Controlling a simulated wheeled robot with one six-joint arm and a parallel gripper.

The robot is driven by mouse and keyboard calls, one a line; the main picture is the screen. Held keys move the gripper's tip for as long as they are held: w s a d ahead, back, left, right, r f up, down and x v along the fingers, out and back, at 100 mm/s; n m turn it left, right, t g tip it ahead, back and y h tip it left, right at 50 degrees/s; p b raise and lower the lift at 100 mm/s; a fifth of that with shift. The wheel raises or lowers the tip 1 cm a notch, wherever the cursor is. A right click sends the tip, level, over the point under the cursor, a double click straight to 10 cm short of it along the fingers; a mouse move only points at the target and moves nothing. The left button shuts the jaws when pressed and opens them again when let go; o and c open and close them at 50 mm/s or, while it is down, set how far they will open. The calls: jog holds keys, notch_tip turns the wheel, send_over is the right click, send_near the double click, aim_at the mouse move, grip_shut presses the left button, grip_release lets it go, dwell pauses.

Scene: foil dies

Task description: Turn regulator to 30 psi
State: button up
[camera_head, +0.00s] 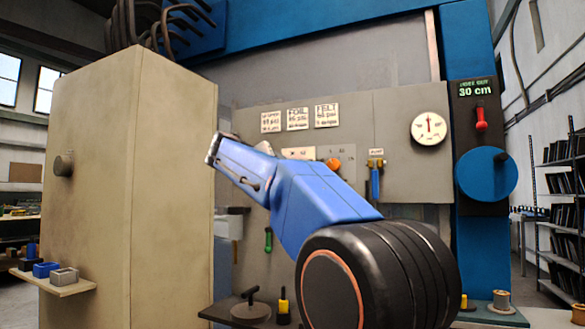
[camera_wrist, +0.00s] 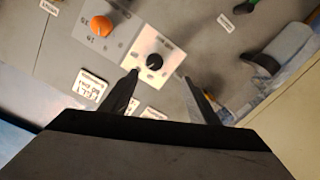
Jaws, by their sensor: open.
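A black knob (camera_wrist: 154,61) sits on a white plate in the wrist view. An orange knob (camera_wrist: 101,26) sits on a grey plate to its left; it also shows in the head view (camera_head: 332,164). I cannot tell from the markings which knob is the regulator. My gripper (camera_wrist: 160,76) is open and empty, its two dark fingers apart, with the black knob beyond the gap between the tips. A round white gauge (camera_head: 429,128) at the panel's right has its needle pointing roughly up; its numbers are unreadable. My blue arm hides the black knob in the head view.
A tall beige cabinet (camera_head: 105,190) stands close on the left. Paper signs (camera_head: 298,118) are above the knobs. A blue-handled lever (camera_head: 376,182), a red handle (camera_head: 481,118) and a blue wheel (camera_head: 486,174) are to the right. A bench runs below.

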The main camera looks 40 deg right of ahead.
jog(key=x, duration=0.6)
jog(key=r+x, duration=0.1)
jog(key=x, duration=0.5)
jog(key=r+x, duration=0.1)
jog(key=x, duration=0.5)
jog(key=shift+s+d, duration=0.1)
jog(key=shift+d, duration=0.1)
jog(key=c, duration=1)
jog(key=shift+n, duration=0.3)
jog(key=n, duration=0.3)
jog(key=shift+f+n, duration=0.15)
jog(key=shift+n, duration=2.25)
